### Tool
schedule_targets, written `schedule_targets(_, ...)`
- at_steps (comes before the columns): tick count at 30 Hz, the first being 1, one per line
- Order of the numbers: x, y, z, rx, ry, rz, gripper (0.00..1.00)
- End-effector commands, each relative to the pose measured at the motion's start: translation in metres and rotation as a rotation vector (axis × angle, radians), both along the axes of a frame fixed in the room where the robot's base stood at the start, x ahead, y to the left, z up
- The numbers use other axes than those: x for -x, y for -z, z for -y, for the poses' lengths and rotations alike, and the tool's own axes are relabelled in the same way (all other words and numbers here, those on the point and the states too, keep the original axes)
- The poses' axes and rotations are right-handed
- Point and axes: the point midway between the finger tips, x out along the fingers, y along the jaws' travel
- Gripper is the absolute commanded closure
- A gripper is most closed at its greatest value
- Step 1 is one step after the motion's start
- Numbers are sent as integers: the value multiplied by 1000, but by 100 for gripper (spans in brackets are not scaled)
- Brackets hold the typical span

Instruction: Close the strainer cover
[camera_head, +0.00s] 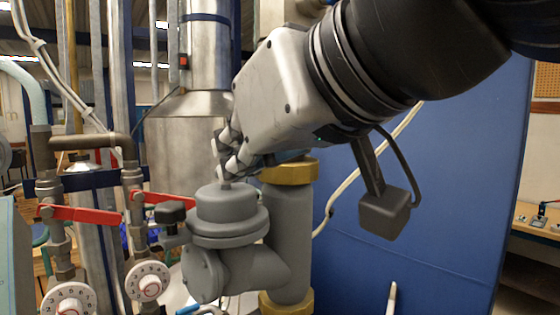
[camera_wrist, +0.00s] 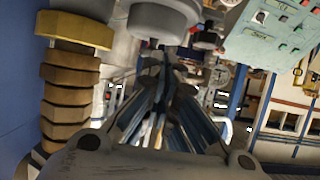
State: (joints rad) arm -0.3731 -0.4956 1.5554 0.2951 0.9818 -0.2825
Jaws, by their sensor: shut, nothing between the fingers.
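The grey strainer (camera_head: 235,268) stands in the middle of the head view, joined to a vertical grey pipe on its right. Its round grey cover (camera_head: 227,204) sits on top of the body, level as far as I can see; I cannot tell whether a gap is left under it. The cover also shows at the top of the wrist view (camera_wrist: 160,18). A black knob (camera_head: 171,212) sticks out to the left of the cover. My gripper (camera_head: 222,178) is shut and empty, pointing down with its fingertips at the top of the cover. I cannot tell whether they touch.
Brass nuts (camera_head: 290,171) ring the grey pipe close to my gripper's right. Two red lever handles (camera_head: 157,200) and white numbered dials (camera_head: 147,281) stand to the left. A blue panel (camera_head: 440,220) fills the right. A large metal cylinder (camera_head: 190,145) stands behind.

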Motion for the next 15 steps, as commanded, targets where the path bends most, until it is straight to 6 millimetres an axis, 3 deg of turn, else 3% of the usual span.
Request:
schedule_targets(1,0,-13,2,-1,3,2,100)
schedule_targets(7,40,10,32,-3,10,4,100)
schedule_targets(15,60,20,50,0,11,-3,100)
